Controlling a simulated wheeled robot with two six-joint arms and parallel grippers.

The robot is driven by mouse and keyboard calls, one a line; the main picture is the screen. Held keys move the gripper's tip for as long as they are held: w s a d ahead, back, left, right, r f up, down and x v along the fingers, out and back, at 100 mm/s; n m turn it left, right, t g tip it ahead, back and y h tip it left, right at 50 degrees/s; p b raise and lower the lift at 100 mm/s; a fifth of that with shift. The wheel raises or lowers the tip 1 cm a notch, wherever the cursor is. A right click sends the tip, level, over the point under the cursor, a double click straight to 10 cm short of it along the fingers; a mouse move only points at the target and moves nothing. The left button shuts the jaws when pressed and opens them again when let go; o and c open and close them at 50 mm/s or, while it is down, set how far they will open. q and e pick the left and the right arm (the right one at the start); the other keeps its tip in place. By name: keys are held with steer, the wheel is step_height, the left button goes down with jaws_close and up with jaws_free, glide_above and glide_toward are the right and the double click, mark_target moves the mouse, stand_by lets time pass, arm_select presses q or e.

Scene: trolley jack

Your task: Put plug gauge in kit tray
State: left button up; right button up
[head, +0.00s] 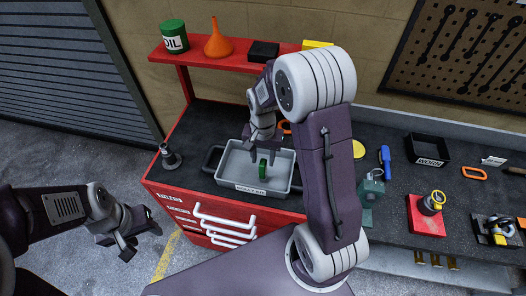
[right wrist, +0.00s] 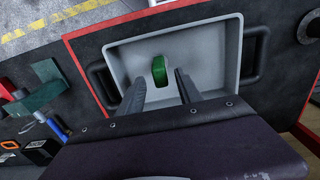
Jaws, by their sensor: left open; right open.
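The grey kit tray (head: 233,166) with black side handles sits on the red cabinet's dark top. It also shows in the right wrist view (right wrist: 215,55). A short green piece (head: 263,170), which may be the plug gauge, is inside the tray and shows in the right wrist view (right wrist: 159,70). My right gripper (head: 264,150) points down over the tray. Its fingers are apart, with the green piece just beyond the fingertips and nothing held. My left gripper (head: 130,246) is open and empty, low over the floor left of the cabinet.
A dark stand (head: 170,158) is left of the tray. On the right bench are a black WORN bin (head: 428,150), a red block (head: 424,222) and a green vise-like fixture (head: 371,190).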

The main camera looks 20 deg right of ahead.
step_height(320, 180, up, 5)
steer(key=shift+r, duration=0.15)
steer(key=s+a+f+n, duration=0.1)
steer(key=s+f+n, duration=0.1)
steer(key=s, duration=0.3)
steer(key=s+a+f+n+t, duration=0.1)
steer(key=s+n, duration=0.4)
steer(key=s, duration=0.1)
steer(key=shift+a+f, duration=0.35)
